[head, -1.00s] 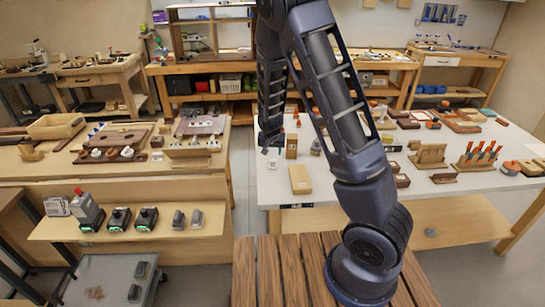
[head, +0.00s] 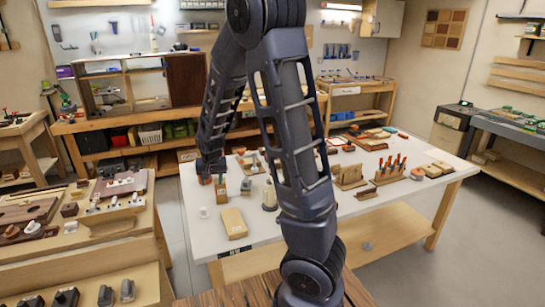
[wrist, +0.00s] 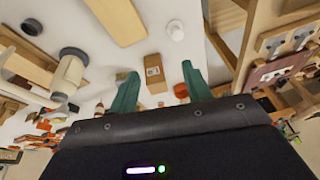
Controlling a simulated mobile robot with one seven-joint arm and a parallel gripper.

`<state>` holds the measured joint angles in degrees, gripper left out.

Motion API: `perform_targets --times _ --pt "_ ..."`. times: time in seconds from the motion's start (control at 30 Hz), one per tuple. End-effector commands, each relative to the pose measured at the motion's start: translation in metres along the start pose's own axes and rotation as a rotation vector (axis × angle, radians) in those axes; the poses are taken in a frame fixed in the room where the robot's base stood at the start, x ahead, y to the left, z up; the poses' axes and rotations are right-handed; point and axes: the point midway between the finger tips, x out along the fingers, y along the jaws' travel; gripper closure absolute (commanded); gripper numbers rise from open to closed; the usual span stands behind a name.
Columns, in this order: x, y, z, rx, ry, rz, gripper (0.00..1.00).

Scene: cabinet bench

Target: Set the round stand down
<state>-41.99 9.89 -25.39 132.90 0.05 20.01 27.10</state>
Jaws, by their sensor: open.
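My gripper (head: 212,178) hangs over the left part of the white table in the head view. In the wrist view its two green fingers (wrist: 160,90) are spread apart with nothing held between them. A small white round piece (wrist: 175,30) stands on the table beyond the fingertips; it also shows in the head view (head: 204,213). A pale grey upright cylinder with a wider base (wrist: 72,68) stands to one side, also in the head view (head: 269,197). I cannot tell for sure which of these is the round stand.
A tan block (head: 233,222) lies near the table's front edge. A brown box (wrist: 155,73) and an orange piece (wrist: 181,90) are close to the fingers. The white table (head: 330,215) carries racks and tools to the right. A wooden bench (head: 100,244) stands at left.

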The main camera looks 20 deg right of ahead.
Motion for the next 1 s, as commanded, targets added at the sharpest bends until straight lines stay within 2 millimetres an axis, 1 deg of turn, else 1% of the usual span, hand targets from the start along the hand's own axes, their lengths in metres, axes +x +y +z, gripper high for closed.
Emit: perform_targets --times 0.03,0.1,0.27,0.4,0.47,0.6,0.77,1.0 --pt "-0.015 0.009 -0.001 0.006 -0.002 -0.013 0.51" --pt "-0.034 0.020 0.001 0.004 -0.009 -0.028 0.51" --pt "-0.077 0.046 0.009 -0.005 -0.016 -0.056 0.51" --pt "-0.113 0.069 0.020 -0.020 -0.015 -0.075 0.51" --pt "-0.128 0.078 0.025 -0.028 -0.012 -0.081 0.51" --pt "-0.162 0.100 0.041 -0.047 -0.001 -0.088 0.51" --pt "-0.199 0.123 0.064 -0.074 0.016 -0.086 0.51" --pt "-0.246 0.152 0.105 -0.119 0.049 -0.057 0.51"
